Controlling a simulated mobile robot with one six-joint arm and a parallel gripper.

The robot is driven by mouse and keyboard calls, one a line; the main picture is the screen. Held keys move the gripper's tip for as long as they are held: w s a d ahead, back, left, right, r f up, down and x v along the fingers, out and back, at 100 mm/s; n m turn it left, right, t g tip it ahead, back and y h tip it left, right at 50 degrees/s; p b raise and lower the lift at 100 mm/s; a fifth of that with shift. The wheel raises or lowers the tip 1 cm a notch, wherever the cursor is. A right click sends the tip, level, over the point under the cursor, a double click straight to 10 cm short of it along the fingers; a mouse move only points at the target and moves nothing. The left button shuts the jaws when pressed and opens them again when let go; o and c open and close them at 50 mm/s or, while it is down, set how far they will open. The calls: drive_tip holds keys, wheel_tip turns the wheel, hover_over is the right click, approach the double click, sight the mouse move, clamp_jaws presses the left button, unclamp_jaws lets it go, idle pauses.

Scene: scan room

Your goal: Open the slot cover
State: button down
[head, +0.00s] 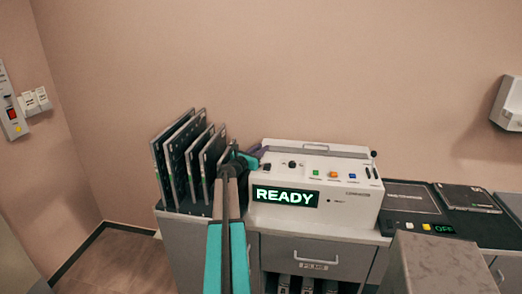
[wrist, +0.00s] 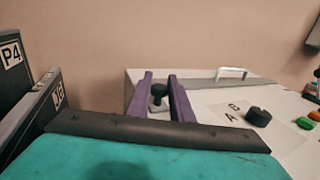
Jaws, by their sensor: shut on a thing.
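A white machine (head: 350,217) with a lit READY display (head: 285,196) stands on the cabinet by the wall. In the wrist view, a small black knob (wrist: 158,91) stands at the left end of the machine's pale top (wrist: 207,94). My gripper (wrist: 160,76) has its two purple fingers on either side of this knob and is shut on it. In the head view my gripper (head: 256,150) is at the machine's back left corner, partly hidden by my own arm. I cannot make out the slot cover's outline or whether it is open.
A rack of upright dark plates (head: 182,160) stands close to the left of my gripper. A larger dial (wrist: 258,116) and coloured buttons (head: 334,174) are on the machine's top. Flat dark panels (head: 412,197) lie to the right. The wall is behind.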

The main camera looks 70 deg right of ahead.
drive_tip(key=shift+d, duration=0.1)
drive_tip(key=shift+w+d+b, duration=0.15)
drive_tip(key=shift+d+b, duration=0.1)
drive_tip(key=shift+d, duration=1.45)
drive_tip(key=shift+w+d+b, duration=0.15)
drive_tip(key=shift+d+b, duration=0.1)
drive_tip(key=shift+d, duration=1.4)
drive_tip(key=c, duration=1.6)
unclamp_jaws()
drive_tip(key=shift+w+a, duration=0.1)
drive_tip(key=shift+a, duration=0.05)
drive_tip(key=shift+b+v, duration=0.9)
drive_tip(key=shift+v, duration=2.75)
